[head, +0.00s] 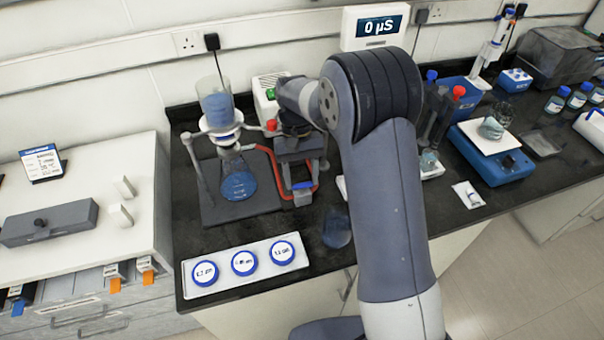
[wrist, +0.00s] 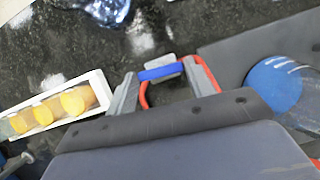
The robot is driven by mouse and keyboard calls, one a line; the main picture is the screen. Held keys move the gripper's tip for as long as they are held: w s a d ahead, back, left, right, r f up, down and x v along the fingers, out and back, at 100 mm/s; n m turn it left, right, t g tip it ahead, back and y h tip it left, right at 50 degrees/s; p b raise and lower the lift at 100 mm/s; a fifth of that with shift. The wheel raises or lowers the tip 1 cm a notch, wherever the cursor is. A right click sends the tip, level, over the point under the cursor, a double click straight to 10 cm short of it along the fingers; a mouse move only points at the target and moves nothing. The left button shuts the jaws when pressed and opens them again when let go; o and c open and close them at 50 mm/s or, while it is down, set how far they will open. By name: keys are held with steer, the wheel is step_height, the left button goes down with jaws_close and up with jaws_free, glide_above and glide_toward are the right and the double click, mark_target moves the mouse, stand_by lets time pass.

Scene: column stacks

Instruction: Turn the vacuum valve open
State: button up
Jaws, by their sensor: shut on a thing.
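The vacuum valve has a blue handle (head: 302,185) on a small grey body, with red tubing running to it. It stands at the right of the filtration setup. In the wrist view the blue handle (wrist: 160,72) lies between the two fingers of my gripper (wrist: 162,80). My gripper is shut on the handle, a finger at each end. In the head view my gripper (head: 297,180) reaches down over the valve, and my arm hides part of the bench behind. The flask with blue liquid (head: 237,183) stands left of the valve; it shows at right in the wrist view (wrist: 275,88).
A clear funnel with blue liquid (head: 216,108) sits above the flask. A white tray with blue-lidded dishes (head: 190,272) lies in front. A glass vessel (head: 337,232) stands near the front edge, close to my arm. A blue balance (head: 497,170) is at right.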

steer(key=shift+a+n, duration=0.1)
steer(key=shift+n, duration=0.5)
steer(key=o, duration=1)
steer(key=shift+h, duration=0.3)
steer(key=b+v, duration=0.1)
steer(key=v, duration=0.9)
steer(key=shift+r, duration=0.45)
steer(key=p+x, duration=0.1)
steer(key=x, duration=1)
steer(key=shift+w, duration=0.15)
steer(key=shift+w+r, duration=0.1)
